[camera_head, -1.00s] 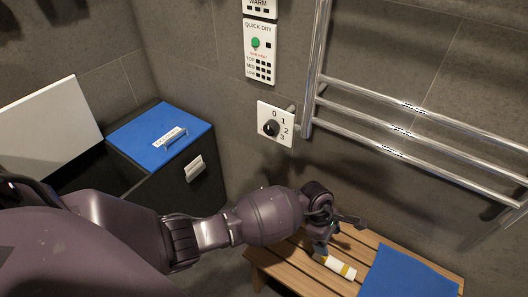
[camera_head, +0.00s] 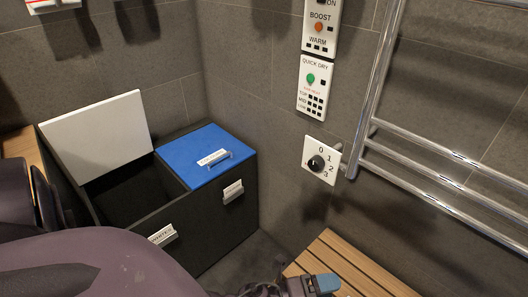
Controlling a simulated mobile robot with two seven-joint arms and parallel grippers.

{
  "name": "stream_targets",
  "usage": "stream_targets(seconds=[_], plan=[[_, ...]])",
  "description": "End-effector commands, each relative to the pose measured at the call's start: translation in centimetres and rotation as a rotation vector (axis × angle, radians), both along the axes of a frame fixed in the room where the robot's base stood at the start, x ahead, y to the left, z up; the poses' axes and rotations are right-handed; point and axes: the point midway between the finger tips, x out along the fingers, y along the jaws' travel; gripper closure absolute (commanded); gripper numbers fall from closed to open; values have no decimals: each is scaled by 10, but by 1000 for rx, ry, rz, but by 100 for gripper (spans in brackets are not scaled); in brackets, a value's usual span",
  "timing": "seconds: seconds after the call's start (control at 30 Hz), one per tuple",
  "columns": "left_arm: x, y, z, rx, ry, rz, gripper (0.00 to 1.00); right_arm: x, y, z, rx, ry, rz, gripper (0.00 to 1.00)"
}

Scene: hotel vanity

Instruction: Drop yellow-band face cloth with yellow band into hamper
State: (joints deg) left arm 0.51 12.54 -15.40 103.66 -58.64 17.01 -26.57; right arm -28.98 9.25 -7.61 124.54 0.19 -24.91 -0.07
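The hamper (camera_head: 150,215) is a dark two-compartment box in the camera_head view. Its left compartment stands open, with the white lid (camera_head: 105,135) raised behind it, and its inside is dark. Its right compartment is covered by a shut blue lid (camera_head: 205,157). My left arm crosses the bottom edge. Part of what looks like its wrist or gripper (camera_head: 318,284), with a blue-grey end, shows over the wooden bench; its fingers cannot be made out. The yellow-band face cloth is not in view. My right gripper is not in view.
The slatted wooden bench (camera_head: 345,258) is at the lower right. A metal towel rail (camera_head: 430,150), a dial plate (camera_head: 321,161) and button panels (camera_head: 314,86) are on the wall above it. A strip of floor lies between hamper and bench.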

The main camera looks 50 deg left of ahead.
Motion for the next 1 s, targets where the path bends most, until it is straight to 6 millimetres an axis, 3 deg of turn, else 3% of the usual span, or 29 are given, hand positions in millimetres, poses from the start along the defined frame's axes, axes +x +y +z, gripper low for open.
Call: stream_targets(seconds=[0.2,0.4,0.5,0.63,0.73,1.0], plan=[[-53,77,-10,-462,373,415,27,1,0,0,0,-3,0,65],[-119,126,-26,-864,696,752,27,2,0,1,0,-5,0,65],[-148,138,-31,-1016,820,873,27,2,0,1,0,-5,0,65],[-172,143,-33,-1141,922,966,27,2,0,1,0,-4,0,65],[-180,144,-34,-1182,955,997,39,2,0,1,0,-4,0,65],[-180,144,-34,-1190,961,999,39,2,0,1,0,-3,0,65]])
